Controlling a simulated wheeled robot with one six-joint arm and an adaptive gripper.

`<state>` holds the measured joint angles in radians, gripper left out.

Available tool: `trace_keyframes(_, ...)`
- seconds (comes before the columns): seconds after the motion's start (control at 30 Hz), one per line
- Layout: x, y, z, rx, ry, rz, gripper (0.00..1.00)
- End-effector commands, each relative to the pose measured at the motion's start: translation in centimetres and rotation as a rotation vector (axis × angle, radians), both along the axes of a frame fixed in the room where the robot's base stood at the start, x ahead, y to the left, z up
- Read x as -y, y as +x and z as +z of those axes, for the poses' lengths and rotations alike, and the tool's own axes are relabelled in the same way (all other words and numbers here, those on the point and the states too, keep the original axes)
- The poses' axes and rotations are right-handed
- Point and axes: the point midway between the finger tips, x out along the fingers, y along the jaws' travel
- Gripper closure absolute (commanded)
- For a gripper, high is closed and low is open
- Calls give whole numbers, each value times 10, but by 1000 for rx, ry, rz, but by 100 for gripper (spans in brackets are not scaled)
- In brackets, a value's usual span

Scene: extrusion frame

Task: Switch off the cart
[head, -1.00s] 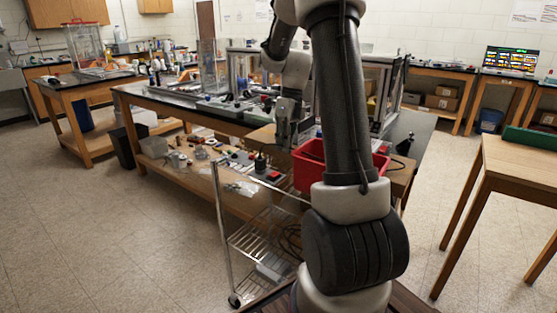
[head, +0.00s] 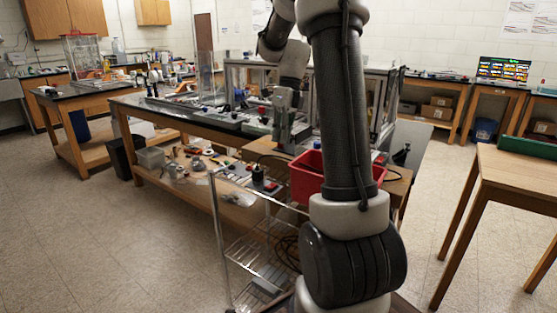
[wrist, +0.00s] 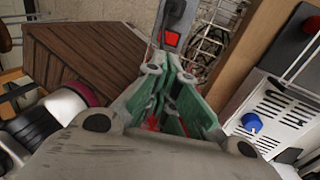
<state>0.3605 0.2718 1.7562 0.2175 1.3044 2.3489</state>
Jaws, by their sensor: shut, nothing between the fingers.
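The wire-shelf cart (head: 252,248) stands in front of the workbench. A small box with a red switch (head: 271,187) and a black knob (head: 258,173) is at its top. In the wrist view the red switch (wrist: 172,39) sits on a grey plate, with the black knob beyond it. My gripper (wrist: 166,66) is shut and empty, its fingertips pointing at the plate just short of the red switch in the picture. The gap between them cannot be judged. In the head view my gripper (head: 281,138) hangs above and behind the switch box, partly beside my arm.
A red bin (head: 307,180) stands right of the switch box, partly behind my arm. The long workbench (head: 195,128) with equipment lies behind. A wooden table (head: 515,180) stands at the right. In the wrist view a panel with a blue knob (wrist: 252,123) is at the right. Floor at left is clear.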

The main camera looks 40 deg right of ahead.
Motion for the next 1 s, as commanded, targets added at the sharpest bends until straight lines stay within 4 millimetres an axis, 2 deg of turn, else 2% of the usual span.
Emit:
trace_keyframes(0.2, 0, 0, -3, -2, 1, -1, 100)
trace_keyframes(0.33, -3, -2, -15, -4, 2, -1, 100)
trace_keyframes(0.8, -28, -11, -106, -5, 1, -1, 100)
trace_keyframes(1.0, -34, -13, -129, -2, 1, -1, 100)
